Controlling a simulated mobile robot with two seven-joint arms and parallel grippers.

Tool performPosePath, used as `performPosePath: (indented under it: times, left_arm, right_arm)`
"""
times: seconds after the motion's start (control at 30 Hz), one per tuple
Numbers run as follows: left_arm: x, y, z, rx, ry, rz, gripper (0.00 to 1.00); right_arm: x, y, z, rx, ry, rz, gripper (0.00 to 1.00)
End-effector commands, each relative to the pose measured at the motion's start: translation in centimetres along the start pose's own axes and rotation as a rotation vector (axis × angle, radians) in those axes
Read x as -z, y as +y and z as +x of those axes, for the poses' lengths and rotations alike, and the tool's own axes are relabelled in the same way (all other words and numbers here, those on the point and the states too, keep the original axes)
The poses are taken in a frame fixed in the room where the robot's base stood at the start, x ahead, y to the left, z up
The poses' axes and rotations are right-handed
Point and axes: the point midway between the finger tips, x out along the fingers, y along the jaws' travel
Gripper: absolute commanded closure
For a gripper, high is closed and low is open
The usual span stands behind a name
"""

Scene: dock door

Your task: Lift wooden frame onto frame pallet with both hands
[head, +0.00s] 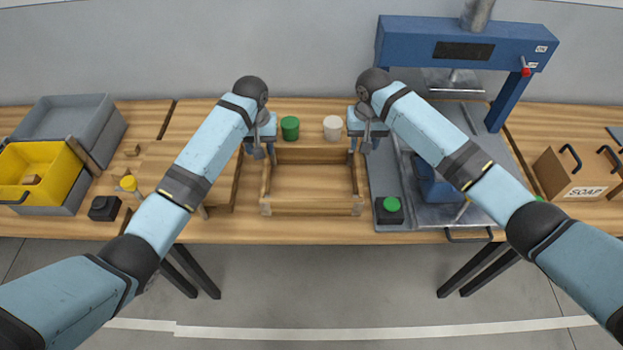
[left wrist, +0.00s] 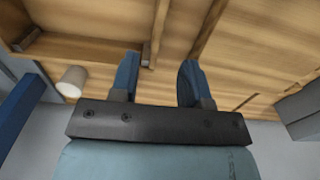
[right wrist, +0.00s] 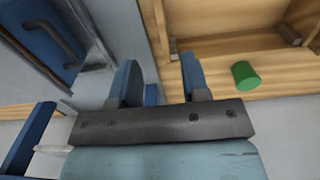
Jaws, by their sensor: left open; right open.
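The wooden frame (head: 312,209) lies flat on the wooden table, an open rectangle of light bars. My left gripper (head: 261,150) is at its left rear corner and my right gripper (head: 362,148) at its right rear corner. Both are open and point down. In the left wrist view a side bar of the frame (left wrist: 160,30) lines up with the gap between my left fingers (left wrist: 157,80). In the right wrist view the other side bar (right wrist: 155,35) lines up with the gap between my right fingers (right wrist: 157,80). A raised slatted wooden platform, apparently the frame pallet (head: 222,182), stands left of the frame, partly hidden by my left arm.
Green (head: 290,128) and white (head: 333,128) cylinders stand behind the frame. A blue press (head: 460,42) with a grey metal plate stands to the right, with a green button box (head: 390,212). A yellow bin (head: 50,172) and black box (head: 104,208) are left; a soap carton (head: 570,182) is far right.

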Motion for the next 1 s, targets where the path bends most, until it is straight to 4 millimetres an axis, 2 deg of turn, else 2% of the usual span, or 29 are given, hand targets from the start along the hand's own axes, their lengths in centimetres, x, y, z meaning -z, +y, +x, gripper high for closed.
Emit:
performPosePath:
  times: [0.17,0.33,0.8,1.0]
  left_arm:
    - [0.0,0.0,0.1,-0.001,0.000,0.001,0.57]
    - [-0.1,0.0,1.5,0.000,-0.001,0.001,0.57]
    - [-0.1,0.0,10.3,0.000,-0.001,0.000,0.57]
    - [0.0,0.0,12.9,-0.001,0.000,0.001,0.57]
  right_arm:
    - [0.0,0.0,0.1,0.001,0.000,-0.001,0.57]
    - [-0.1,0.0,1.5,0.001,-0.001,-0.001,0.57]
    - [-0.1,-0.1,10.3,0.000,-0.001,-0.002,0.57]
    - [-0.1,-0.1,12.9,0.001,0.000,-0.002,0.57]
